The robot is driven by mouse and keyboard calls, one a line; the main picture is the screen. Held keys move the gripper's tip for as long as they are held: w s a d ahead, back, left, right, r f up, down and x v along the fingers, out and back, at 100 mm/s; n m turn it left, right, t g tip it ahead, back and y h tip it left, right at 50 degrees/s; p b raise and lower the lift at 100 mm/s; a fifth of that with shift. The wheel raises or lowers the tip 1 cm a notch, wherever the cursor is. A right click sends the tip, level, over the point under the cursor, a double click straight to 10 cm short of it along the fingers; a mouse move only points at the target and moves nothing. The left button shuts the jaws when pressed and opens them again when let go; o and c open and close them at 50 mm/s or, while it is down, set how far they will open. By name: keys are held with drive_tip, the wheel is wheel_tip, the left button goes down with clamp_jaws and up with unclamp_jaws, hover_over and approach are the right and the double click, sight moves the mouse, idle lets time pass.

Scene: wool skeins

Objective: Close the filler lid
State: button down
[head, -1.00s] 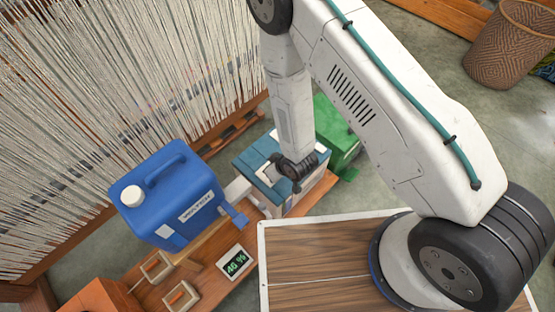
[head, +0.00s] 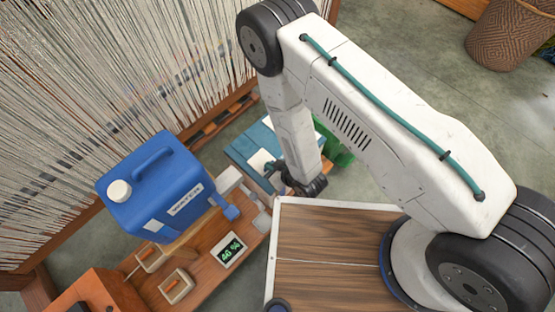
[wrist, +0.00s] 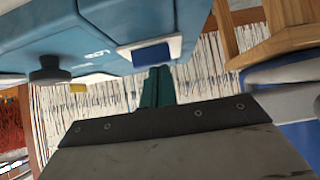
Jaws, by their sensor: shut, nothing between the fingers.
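The teal-blue box (head: 247,147) stands at the far end of the wooden bench, partly hidden by my arm, with a white panel (head: 261,161) on it. In the wrist view the box (wrist: 105,25) fills the upper left, with a dark knob (wrist: 48,72) and a white-framed blue square (wrist: 150,52). I cannot tell whether this square is the filler lid or its opening. My gripper (wrist: 158,74) is shut and empty, its teal fingers just below that square in the picture. Contact is unclear. In the head view my gripper is mostly hidden by the wrist.
A blue jug (head: 155,180) with a white cap stands left of the box. A display (head: 230,250) reading 46 % and small wooden trays (head: 176,287) are on the bench. A green container (head: 335,145) is behind my arm. A loom with pale threads (head: 90,90) rises at left.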

drive_tip(key=shift+s+d+f, duration=0.25)
drive_tip(key=shift+f, duration=0.3)
drive_tip(key=shift+s+d+f, duration=0.2)
drive_tip(key=shift+d+f, duration=0.05)
drive_tip(key=shift+f, duration=0.25)
wheel_tip(320, 180, up, 5)
drive_tip(key=shift+w+a+r, duration=0.1)
drive_tip(key=shift+w+r, duration=0.05)
drive_tip(key=s+d+f, duration=0.4)
drive_tip(key=s+d, duration=0.1)
drive_tip(key=d, duration=0.2)
drive_tip(key=shift+s+f, duration=0.25)
